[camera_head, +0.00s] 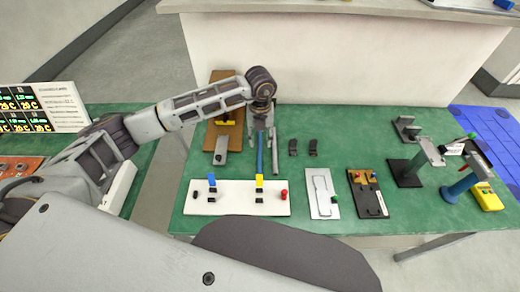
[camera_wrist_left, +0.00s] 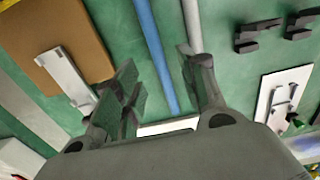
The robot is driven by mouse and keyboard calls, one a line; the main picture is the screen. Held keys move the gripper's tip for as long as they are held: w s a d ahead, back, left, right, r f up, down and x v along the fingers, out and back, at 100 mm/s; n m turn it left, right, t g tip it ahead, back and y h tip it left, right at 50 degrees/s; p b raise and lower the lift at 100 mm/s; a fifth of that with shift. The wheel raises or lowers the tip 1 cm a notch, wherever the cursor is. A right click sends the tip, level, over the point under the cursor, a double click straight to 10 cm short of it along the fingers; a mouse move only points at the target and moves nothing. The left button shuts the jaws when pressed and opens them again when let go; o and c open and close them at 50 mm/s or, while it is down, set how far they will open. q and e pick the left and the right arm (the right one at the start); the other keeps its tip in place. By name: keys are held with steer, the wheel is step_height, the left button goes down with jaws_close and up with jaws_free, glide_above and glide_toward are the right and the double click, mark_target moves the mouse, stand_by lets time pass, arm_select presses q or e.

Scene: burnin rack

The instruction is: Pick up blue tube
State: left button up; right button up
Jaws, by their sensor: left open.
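The blue tube (camera_head: 260,155) lies on the green table, running away from the white board with the yellow block. In the left wrist view the blue tube (camera_wrist_left: 153,45) runs between the two fingers, nearer the right one. My left gripper (camera_head: 262,118) hangs over its far part, pointing down. In the wrist view its fingers (camera_wrist_left: 163,82) are spread apart with nothing held. A grey rod (camera_wrist_left: 191,22) lies to the right of the tube, partly hidden by the right finger. My right gripper does not show.
A brown board (camera_wrist_left: 78,30) with a grey bracket lies left of the tube. Two small black parts (camera_head: 312,147) lie to the right. The white board (camera_head: 225,207) stands at the tube's near end. Panels and stands fill the right side of the table.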

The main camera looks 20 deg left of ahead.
arm_select(q)
steer(key=shift+a+f, duration=0.1)
steer(key=shift+f, duration=2.25)
steer(key=shift+w+f, duration=0.1)
steer(key=shift+f, duration=0.05)
steer(key=c, duration=0.9)
jaws_close()
steer(key=shift+r, duration=0.3)
step_height(320, 180, up, 9)
step_height(320, 180, up, 8)
steer(key=r, duration=0.1)
glide_above(260, 148)
steer(key=shift+f, duration=0.25)
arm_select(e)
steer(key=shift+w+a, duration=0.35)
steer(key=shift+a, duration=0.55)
